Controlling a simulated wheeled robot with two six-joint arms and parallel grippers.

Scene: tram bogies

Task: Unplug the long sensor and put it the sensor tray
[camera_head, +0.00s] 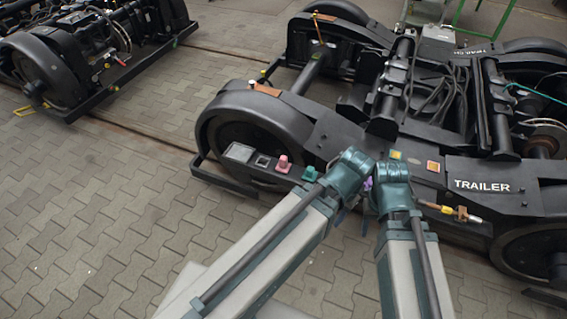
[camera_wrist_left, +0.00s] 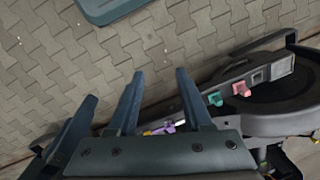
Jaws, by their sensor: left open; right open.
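A thin yellow-and-brown sensor (camera_head: 448,211) sticks out from the near side of the trailer bogie (camera_head: 470,172); I cannot tell for sure that it is the long one. My right gripper (camera_head: 388,188) is open near the bogie's side, left of this sensor; its fingers are mostly hidden by my arm. My left gripper (camera_wrist_left: 159,74) is open, with its two fingers apart and empty at the tips. A purple part (camera_wrist_left: 165,127) shows beyond its fingers, near their base. I cannot make out a sensor tray.
Pink (camera_head: 283,164) and green (camera_head: 310,174) blocks sit along the bogie's lower ledge, beside grey and black sockets. Yellow (camera_head: 395,155) and orange (camera_head: 433,166) squares are on the frame. Another bogie (camera_head: 75,60) stands at upper left. The paved floor (camera_head: 110,210) is clear on the left.

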